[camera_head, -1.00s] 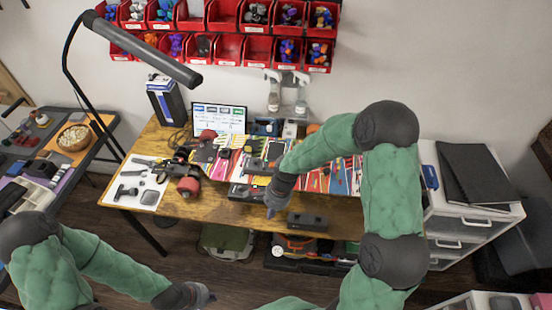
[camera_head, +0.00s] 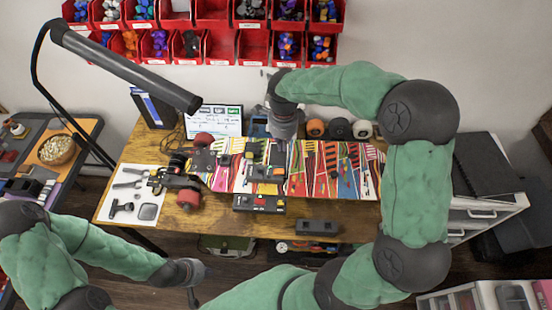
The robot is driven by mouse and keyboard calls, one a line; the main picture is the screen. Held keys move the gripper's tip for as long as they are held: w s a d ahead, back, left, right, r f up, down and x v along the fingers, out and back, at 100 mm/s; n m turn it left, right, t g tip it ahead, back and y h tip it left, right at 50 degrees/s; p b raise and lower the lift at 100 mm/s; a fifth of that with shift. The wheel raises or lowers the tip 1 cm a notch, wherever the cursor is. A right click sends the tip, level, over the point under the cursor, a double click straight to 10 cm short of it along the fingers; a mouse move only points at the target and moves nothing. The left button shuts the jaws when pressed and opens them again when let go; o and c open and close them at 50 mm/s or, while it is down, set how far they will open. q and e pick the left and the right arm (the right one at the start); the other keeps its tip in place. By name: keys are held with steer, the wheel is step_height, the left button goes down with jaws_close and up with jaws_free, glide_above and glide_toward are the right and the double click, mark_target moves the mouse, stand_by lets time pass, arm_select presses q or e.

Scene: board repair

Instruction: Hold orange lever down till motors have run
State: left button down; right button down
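My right gripper (camera_head: 281,140) is over the back of the wooden workbench (camera_head: 165,225), pointing down beside a small device with orange and dark parts (camera_head: 266,173). Its fingers are small and dark, so I cannot tell whether they are open or shut, or whether they touch anything. A dark control box with red and orange spots (camera_head: 259,203) lies at the front edge of the bench. I cannot make out an orange lever for certain. My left gripper (camera_head: 193,292) hangs low in front of the bench, apart from it; its opening is unclear.
A wheeled device with red parts (camera_head: 188,195) sits left on the bench, near a white tool sheet (camera_head: 133,195). A screen (camera_head: 214,120) and several round rolls (camera_head: 340,128) stand behind. A black lamp arm (camera_head: 125,68) crosses above. A dark box (camera_head: 317,227) lies at the front edge.

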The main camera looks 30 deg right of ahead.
mark_target(282, 173)
steer(key=shift+s, duration=0.15)
steer(key=shift+f, duration=0.1)
step_height(282, 173, down, 14)
steer(key=shift+r+b, duration=0.1)
steer(key=shift+b, duration=0.65)
stand_by(0.3)
